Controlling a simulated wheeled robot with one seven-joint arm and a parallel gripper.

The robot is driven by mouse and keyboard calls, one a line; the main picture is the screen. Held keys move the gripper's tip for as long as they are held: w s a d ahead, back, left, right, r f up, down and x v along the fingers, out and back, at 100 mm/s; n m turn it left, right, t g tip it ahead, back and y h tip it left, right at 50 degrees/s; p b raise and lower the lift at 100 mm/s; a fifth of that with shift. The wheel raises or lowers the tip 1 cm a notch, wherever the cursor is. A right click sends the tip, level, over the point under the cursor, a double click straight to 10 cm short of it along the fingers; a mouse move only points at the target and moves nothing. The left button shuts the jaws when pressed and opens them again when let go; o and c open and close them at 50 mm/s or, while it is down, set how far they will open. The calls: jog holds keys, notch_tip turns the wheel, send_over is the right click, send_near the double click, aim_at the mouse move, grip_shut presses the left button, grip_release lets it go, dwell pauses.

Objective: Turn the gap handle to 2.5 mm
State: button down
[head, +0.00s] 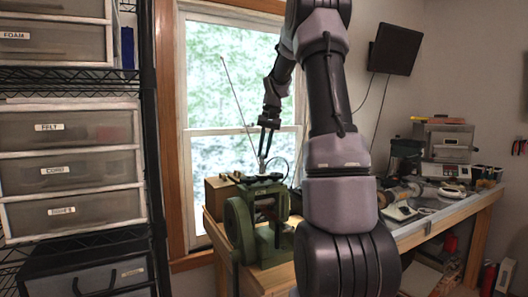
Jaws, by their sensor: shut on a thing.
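A green rolling mill (268,245) with a large round green wheel (239,231) at its left stands on the wooden bench by the window. Dark parts of the gap handle (258,179) show at the top of the mill. My gripper (263,158) reaches down from above to the handle at the mill's top and is shut on it, though the contact is small and hard to make out. A thin rod (238,105) slants up to the left from beside the fingertips. No gap scale or reading can be made out.
The wooden bench (440,222) runs right, carrying a grey machine (447,150) and small tools. Drawer units (70,165) on a black rack stand at left. A dark screen (395,48) hangs on the wall. My arm hides the bench's middle.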

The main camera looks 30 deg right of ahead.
jog(key=c, duration=0.9)
grip_release()
jog(key=shift+s+a+f, duration=0.1)
jog(key=shift+s+a, duration=0.1)
jog(key=shift+o, duration=0.2)
jog(key=shift+d, duration=0.1)
jog(key=shift+w+r, duration=0.1)
jog(key=shift+r, duration=0.15)
jog(key=v, duration=1)
jog(key=shift+r, duration=0.2)
